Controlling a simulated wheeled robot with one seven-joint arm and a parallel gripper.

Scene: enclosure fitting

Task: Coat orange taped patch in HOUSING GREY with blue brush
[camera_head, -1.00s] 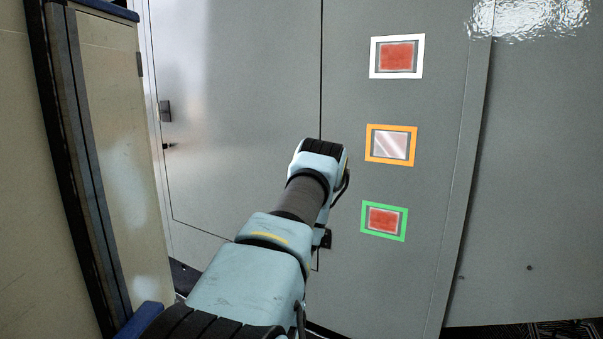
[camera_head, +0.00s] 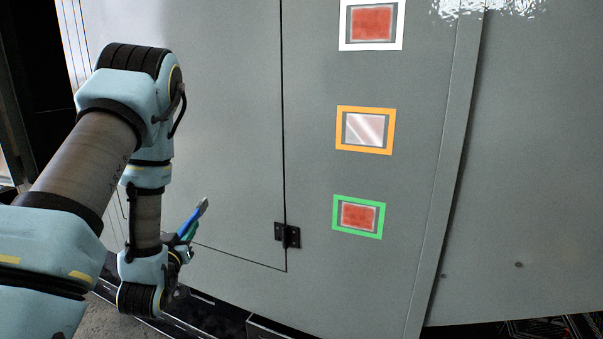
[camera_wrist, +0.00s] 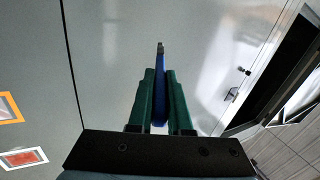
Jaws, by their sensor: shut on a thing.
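The orange taped patch (camera_head: 365,130) is on the grey cabinet face, between a white taped patch above and a green taped patch below. Inside its tape it looks pale pinkish white with diagonal streaks, unlike the red of the other two. My gripper (camera_head: 187,236) is left of and lower than the orange patch, apart from it. Its green fingers (camera_wrist: 160,100) are shut on the blue brush (camera_head: 195,218), which points up and right. The brush also shows between the fingers in the wrist view (camera_wrist: 160,85). The orange tape (camera_wrist: 9,107) shows at the wrist view's left edge.
The white taped patch (camera_head: 371,23) and green taped patch (camera_head: 358,216) show red. A black hinge (camera_head: 287,235) stands out beside the door seam. A panel edge runs right of the patches. The cabinet face between brush and patches is otherwise clear.

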